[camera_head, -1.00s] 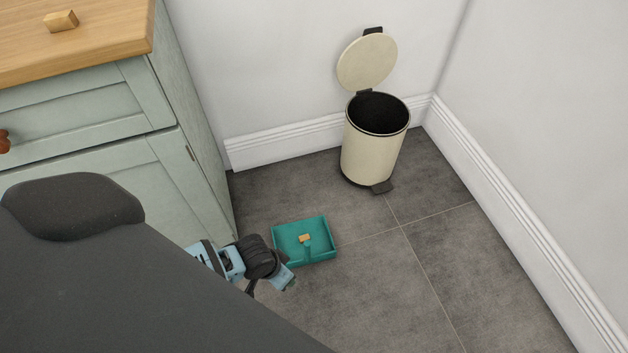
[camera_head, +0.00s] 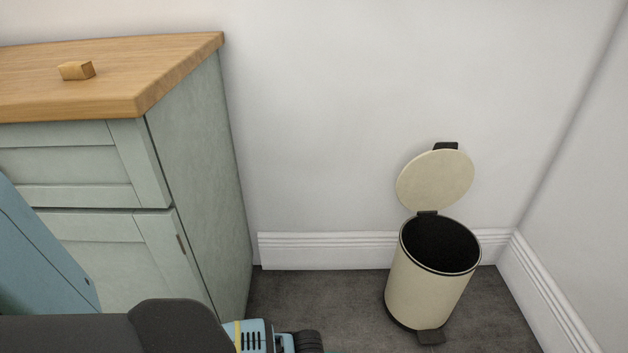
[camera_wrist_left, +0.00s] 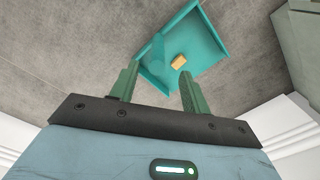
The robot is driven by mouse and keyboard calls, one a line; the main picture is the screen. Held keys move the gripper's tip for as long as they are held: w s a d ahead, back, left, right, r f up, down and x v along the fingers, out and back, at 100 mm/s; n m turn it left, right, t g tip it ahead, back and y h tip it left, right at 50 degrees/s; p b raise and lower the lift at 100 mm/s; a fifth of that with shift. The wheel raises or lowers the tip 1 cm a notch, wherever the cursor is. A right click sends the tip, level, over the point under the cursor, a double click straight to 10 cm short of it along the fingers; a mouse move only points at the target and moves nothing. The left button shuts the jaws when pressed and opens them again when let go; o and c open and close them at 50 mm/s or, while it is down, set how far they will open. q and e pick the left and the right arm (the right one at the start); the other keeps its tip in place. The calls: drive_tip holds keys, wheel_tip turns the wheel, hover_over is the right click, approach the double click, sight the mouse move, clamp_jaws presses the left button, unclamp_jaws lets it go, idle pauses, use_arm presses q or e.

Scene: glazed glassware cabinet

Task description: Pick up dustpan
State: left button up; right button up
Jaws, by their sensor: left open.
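The dustpan (camera_wrist_left: 197,40) is a teal, shallow square tray on the grey floor. It shows in the left wrist view, beyond my fingers, with a small wooden block (camera_wrist_left: 178,61) in it. In the head view the dustpan is almost wholly out of the picture below the bottom edge, and my left fingers are not visible. My right gripper is not in view.
A cream pedal bin (camera_head: 427,285) with its lid up stands by the wall, near the corner. A pale green cabinet (camera_head: 195,180) with a wooden top (camera_head: 130,95) is on the left, carrying another wooden block (camera_head: 76,71). Some grey floor (camera_head: 330,295) between them is clear.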

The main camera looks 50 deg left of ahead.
use_arm(q)
wheel_tip(320, 180, down, 2)
drive_tip(key=shift+f+b, duration=0.1)
drive_tip(key=shift+b, duration=0.3)
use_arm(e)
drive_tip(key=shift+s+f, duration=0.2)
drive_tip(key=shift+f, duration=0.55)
use_arm(q)
drive_tip(key=shift+f, duration=0.15)
drive_tip(key=f+b, duration=0.1)
drive_tip(key=f, duration=0.1)
drive_tip(key=f+b, duration=0.2)
drive_tip(key=shift+d+f, duration=0.2)
drive_tip(key=shift+f, duration=0.1)
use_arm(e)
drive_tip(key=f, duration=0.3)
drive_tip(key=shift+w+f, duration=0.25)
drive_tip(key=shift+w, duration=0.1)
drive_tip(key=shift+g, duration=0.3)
use_arm(q)
clamp_jaws()
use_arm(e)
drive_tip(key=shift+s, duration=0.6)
